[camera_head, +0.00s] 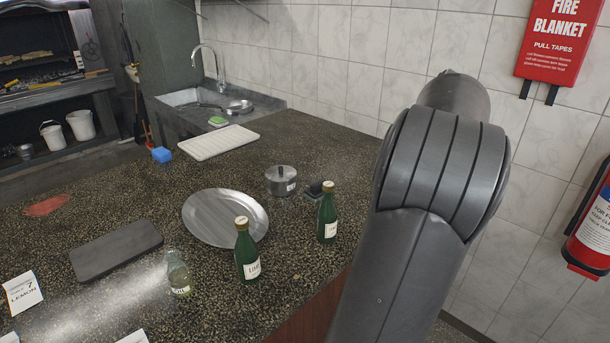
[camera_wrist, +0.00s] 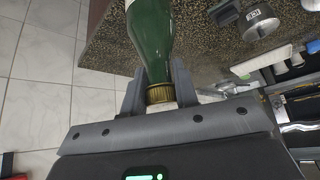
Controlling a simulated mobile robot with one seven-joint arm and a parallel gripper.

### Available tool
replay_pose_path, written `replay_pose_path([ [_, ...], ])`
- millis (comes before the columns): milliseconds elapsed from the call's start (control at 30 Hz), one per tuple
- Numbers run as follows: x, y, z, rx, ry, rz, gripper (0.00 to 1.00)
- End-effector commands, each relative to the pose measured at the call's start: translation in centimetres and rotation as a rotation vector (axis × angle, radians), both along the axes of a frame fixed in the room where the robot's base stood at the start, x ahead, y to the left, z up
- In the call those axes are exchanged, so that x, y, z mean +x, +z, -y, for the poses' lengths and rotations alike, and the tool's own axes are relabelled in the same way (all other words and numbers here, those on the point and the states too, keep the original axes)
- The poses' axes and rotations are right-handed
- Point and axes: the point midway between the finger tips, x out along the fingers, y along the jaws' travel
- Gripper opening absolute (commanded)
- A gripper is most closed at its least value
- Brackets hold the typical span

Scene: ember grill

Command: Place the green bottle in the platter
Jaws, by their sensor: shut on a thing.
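A green bottle (camera_wrist: 152,35) with a gold cap shows in the wrist view. My gripper (camera_wrist: 160,88) is shut around its neck, just beyond the cap. In the head view my arm hides the gripper and this held bottle. The round metal platter (camera_head: 215,215) lies on the dark speckled counter, and its middle looks empty. Two other green bottles with white labels stand upright on the counter: one (camera_head: 247,257) in front of the platter's right edge, one (camera_head: 327,218) to its right. No gripper shows at either of their necks.
A small lidded pot (camera_head: 281,181) and a small dark object (camera_head: 316,188) stand behind the platter. A clear bottle (camera_head: 178,277) and a dark board (camera_head: 115,249) are to its left. A white drying rack (camera_head: 218,142) lies by the sink. My arm fills the right.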

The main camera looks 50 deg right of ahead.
Motion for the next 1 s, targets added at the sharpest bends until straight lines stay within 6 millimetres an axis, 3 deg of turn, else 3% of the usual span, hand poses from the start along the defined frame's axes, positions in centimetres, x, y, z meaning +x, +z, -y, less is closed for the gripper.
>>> replay_pose_path([
  [167, 0.5, 0.1, -0.2, -0.001, 0.007, 0.000, 0.00],
  [367, 3.2, 0.1, -1.5, -0.001, 0.043, -0.002, 0.00],
  [667, 10.6, 0.2, -5.7, -0.001, 0.141, -0.006, 0.00],
  [1000, 19.8, 0.3, -13.2, 0.000, 0.282, -0.006, 0.00],
])
